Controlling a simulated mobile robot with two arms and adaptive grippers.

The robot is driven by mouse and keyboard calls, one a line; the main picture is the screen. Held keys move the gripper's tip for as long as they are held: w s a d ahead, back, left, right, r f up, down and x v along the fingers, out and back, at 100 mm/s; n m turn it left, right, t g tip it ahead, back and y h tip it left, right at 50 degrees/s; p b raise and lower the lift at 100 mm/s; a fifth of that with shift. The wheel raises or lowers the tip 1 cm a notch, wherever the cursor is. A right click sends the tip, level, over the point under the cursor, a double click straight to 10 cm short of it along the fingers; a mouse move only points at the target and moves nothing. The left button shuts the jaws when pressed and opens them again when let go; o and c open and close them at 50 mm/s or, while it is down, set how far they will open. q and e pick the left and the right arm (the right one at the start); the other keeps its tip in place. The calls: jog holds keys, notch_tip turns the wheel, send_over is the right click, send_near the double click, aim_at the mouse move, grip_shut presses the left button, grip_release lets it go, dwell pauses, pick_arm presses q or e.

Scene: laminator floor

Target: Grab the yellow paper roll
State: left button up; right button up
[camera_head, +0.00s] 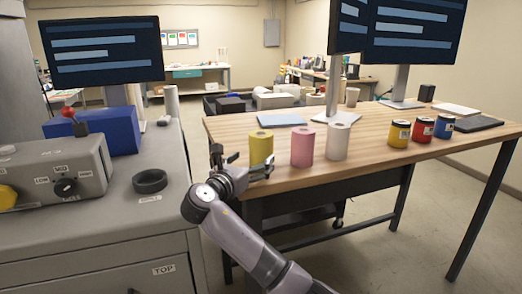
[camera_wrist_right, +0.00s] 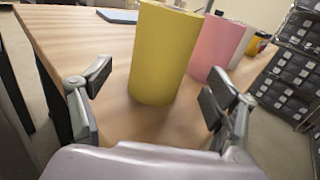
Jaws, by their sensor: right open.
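The yellow paper roll (camera_head: 261,147) stands upright on the wooden table (camera_head: 375,137), near its left front corner. In the right wrist view the yellow roll (camera_wrist_right: 163,55) stands just beyond and between the two open fingers. My right gripper (camera_head: 242,165) is at the table's front left edge, close to the yellow roll. The right gripper (camera_wrist_right: 155,98) is open and empty, with one finger on each side of the roll's near face. I cannot tell whether a fingertip touches it. My left gripper is not in view.
A pink roll (camera_head: 302,146) and a white roll (camera_head: 337,141) stand just right of the yellow one. Several small jars, such as a yellow one (camera_head: 399,133), stand further right. A grey machine (camera_head: 60,178) with a black ring (camera_head: 150,181) fills the left.

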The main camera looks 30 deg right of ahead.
aim_at(261, 152)
jog(key=p+x, duration=0.1)
jog(key=x, duration=0.5)
jog(key=shift+s, duration=0.1)
jog(key=shift+a, duration=0.1)
jog(key=shift+c, duration=0.5)
jog(key=c, duration=1.3)
